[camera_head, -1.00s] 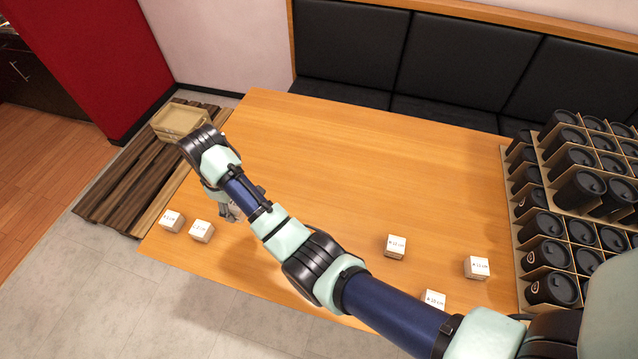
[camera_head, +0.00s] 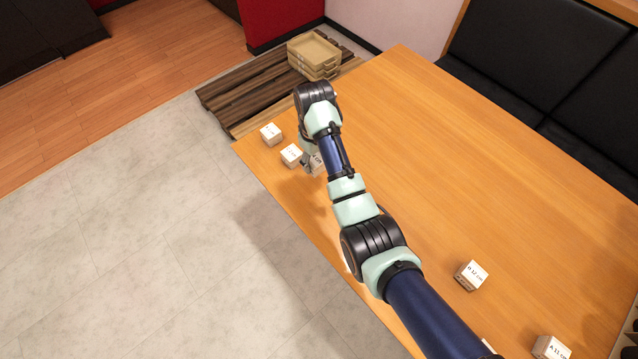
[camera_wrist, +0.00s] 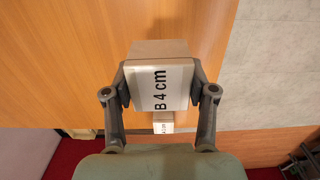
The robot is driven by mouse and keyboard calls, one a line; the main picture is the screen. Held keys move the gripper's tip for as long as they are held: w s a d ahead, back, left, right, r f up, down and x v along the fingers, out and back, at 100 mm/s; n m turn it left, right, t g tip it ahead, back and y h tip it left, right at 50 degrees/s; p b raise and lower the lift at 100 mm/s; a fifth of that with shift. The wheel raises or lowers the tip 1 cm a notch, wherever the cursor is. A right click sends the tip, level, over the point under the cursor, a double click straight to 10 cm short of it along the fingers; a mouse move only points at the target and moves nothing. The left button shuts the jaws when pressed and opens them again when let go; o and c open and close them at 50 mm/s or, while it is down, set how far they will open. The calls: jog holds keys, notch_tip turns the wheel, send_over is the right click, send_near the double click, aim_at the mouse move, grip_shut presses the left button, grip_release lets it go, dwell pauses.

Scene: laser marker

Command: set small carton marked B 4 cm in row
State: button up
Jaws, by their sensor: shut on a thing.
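The small carton marked B 4 cm (camera_wrist: 165,85) is held between the two fingers of my gripper (camera_wrist: 160,90) in the wrist view, its printed label facing the camera. In the head view the carton (camera_head: 317,163) shows partly behind my arm, just right of two white cartons near the table's left end. The nearer of these is a white carton (camera_head: 291,155); the farther one is another white carton (camera_head: 270,135). In the wrist view a small labelled carton (camera_wrist: 162,123) shows beyond the held one. Whether the held carton touches the table I cannot tell.
One carton (camera_head: 471,275) and another carton (camera_head: 551,348) stand at the lower right. Stacked trays (camera_head: 314,56) rest on a slatted wooden pallet (camera_head: 250,85) beyond the table's left end.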

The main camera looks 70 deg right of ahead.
aim_at(316, 184)
notch_tip(316, 184, down, 11)
jog(key=b, duration=0.3)
jog(key=o, duration=1.2)
notch_tip(316, 184, up, 12)
jog(key=p, duration=0.4)
jog(key=shift+w+r, duration=0.1)
